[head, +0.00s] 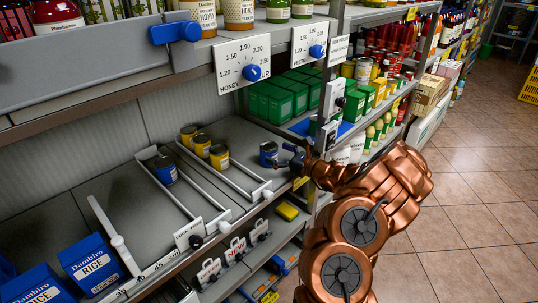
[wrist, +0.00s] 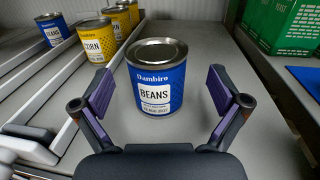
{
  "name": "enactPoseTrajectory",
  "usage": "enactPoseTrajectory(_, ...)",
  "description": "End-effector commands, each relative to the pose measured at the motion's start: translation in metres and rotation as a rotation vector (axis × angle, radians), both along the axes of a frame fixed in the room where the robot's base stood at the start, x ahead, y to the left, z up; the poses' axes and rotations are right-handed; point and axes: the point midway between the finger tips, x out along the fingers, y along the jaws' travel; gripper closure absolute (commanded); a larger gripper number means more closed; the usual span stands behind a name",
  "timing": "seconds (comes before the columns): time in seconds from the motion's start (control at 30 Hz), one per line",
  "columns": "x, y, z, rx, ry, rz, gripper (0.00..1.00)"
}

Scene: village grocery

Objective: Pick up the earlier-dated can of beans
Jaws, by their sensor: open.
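A blue Dambiro beans can (wrist: 152,75) stands upright on the grey shelf, close in front of my gripper (wrist: 158,95). The gripper is open, with one purple-padded finger on each side of the can, apart from it. The can's label faces me; its small date line is hard to read. In the head view this can (head: 268,153) stands alone at the right of the shelf, with my gripper (head: 288,157) at its right. A second blue beans can (head: 165,170) stands further left in another lane; it also shows in the wrist view (wrist: 54,30), its date unreadable.
Several yellow corn cans (head: 219,157) stand in the lane between the two blue cans, beside white rail dividers (head: 222,173). Green boxes (head: 278,100) stand to the right. Blue rice boxes (head: 92,264) stand at the left. An upper shelf with price dials (head: 252,72) overhangs.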

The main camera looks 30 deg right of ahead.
Motion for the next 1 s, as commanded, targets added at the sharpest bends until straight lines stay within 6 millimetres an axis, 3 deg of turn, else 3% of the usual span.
enactPoseTrajectory(0.23, 0.027, 0.014, -0.002, 0.000, 0.002, 0.003, 0.02)
enactPoseTrajectory(0.53, 0.030, 0.015, -0.002, 0.001, 0.000, 0.001, 0.02)
enactPoseTrajectory(1.0, 0.030, 0.015, -0.001, 0.000, 0.000, 0.001, 0.50)
